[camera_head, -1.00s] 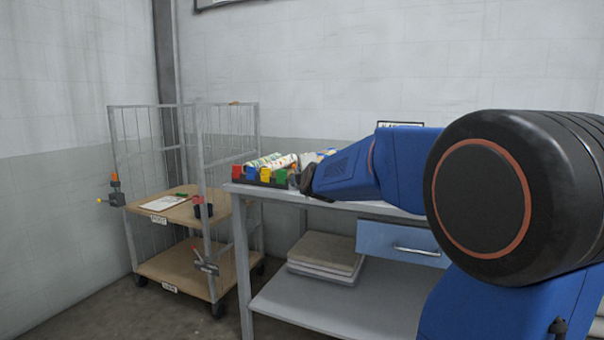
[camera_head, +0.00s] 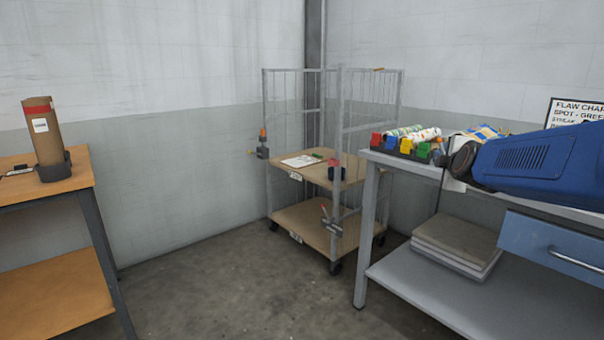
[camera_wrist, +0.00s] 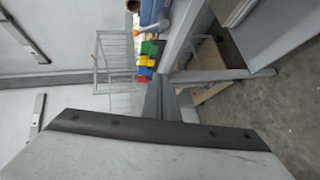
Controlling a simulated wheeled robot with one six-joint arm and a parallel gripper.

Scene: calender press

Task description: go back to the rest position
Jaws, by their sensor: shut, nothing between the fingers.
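My gripper (camera_head: 462,160) shows at the end of my blue arm, at the right of the head view, in front of the grey workbench's top (camera_head: 405,163). In the wrist view my gripper's dark fingers (camera_wrist: 163,88) are together with nothing between them. Coloured blocks in red, blue, yellow and green (camera_head: 408,145) stand at the bench's left end, left of my gripper. They also show beyond the fingers in the wrist view (camera_wrist: 147,62). Patterned rolls (camera_head: 412,134) lie behind the blocks. The gripper's fingertips are partly hidden in the head view.
A wire-sided trolley (camera_head: 315,220) with wooden shelves stands in the corner, a clipboard (camera_head: 302,161) on it. A wooden table (camera_head: 75,183) at left holds a brown tube (camera_head: 44,130). Stacked slabs (camera_head: 455,245) sit on the bench's lower shelf. The floor between is clear.

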